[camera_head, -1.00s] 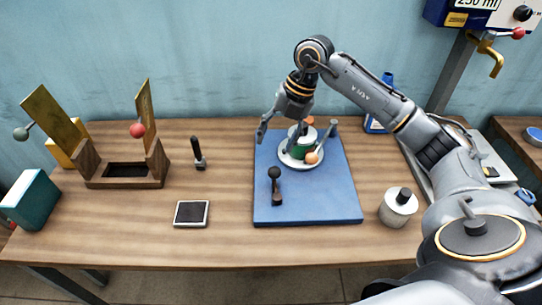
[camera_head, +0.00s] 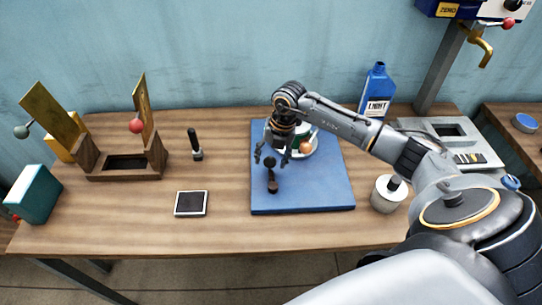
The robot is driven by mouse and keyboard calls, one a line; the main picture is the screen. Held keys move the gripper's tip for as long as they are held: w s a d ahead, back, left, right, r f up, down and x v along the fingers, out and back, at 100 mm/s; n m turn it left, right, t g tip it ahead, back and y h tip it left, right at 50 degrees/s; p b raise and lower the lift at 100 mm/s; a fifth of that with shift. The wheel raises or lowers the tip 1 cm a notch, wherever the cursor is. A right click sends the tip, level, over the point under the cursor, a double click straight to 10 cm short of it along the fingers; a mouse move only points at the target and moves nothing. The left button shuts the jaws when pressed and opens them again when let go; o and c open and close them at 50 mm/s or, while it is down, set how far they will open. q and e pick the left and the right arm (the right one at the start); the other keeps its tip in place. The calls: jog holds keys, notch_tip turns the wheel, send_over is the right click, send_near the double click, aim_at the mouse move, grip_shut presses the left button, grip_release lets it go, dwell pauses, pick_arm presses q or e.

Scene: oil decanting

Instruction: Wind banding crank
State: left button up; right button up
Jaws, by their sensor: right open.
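The banding device sits on the blue mat (camera_head: 325,190): a round white base (camera_head: 312,150) with a green body (camera_head: 301,139) and an orange knob (camera_head: 306,147). My right gripper and wrist partly hide it. A dark upright handle with a round top (camera_head: 272,180) stands on the mat in front of it; I cannot tell whether it is the crank. My right gripper (camera_head: 271,160) is open, pointing down just above and behind this dark handle, with its fingers apart. I cannot tell whether it touches the handle. My left gripper is not in view.
A wooden block with brass flaps (camera_head: 125,172) stands at the left, beside a teal box (camera_head: 34,194). A dark stamp (camera_head: 195,146) and a black pad (camera_head: 191,203) lie left of the mat. A lidded pot (camera_head: 388,194), blue bottle (camera_head: 376,92) and scale (camera_head: 450,140) are at the right.

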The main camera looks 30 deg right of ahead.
jog(key=shift+f, duration=0.3)
grip_shut()
jog(key=shift+w+a, duration=0.1)
